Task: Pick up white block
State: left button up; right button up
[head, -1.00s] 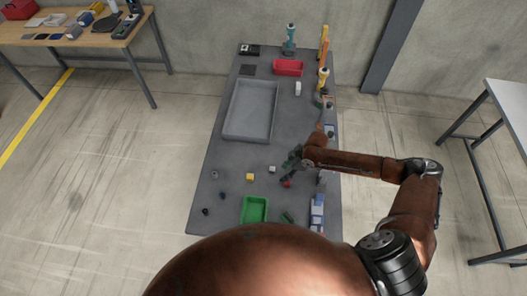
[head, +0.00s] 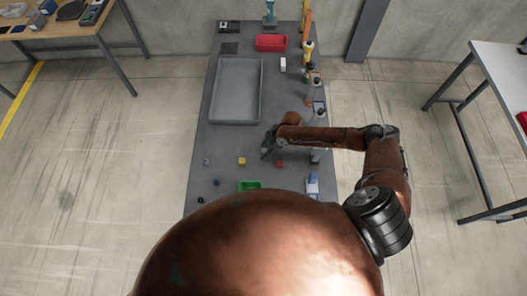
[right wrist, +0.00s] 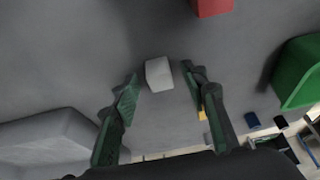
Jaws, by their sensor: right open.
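The white block (right wrist: 159,73) lies on the grey table in the right wrist view. It is just beyond and between the two fingertips of my right gripper (right wrist: 161,87), which is open with nothing held. In the head view my right gripper (head: 267,151) is low over the middle of the table, and it hides the white block there. My left gripper is not in view.
A red block (head: 280,163) and a yellow block (head: 242,161) lie close by. A green bin (head: 250,185) is nearer me, partly hidden by my body. A grey tray (head: 213,92) and a red bin (head: 271,43) stand farther back. Bottles line the right edge.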

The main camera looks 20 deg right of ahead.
jog(key=shift+s, duration=0.1)
jog(key=shift+f, duration=0.15)
jog(key=shift+c, duration=1)
jog(key=c, duration=0.8)
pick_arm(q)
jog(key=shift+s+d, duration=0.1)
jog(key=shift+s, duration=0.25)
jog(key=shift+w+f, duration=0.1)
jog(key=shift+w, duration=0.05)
pick_arm(e)
jog(key=shift+c, duration=0.3)
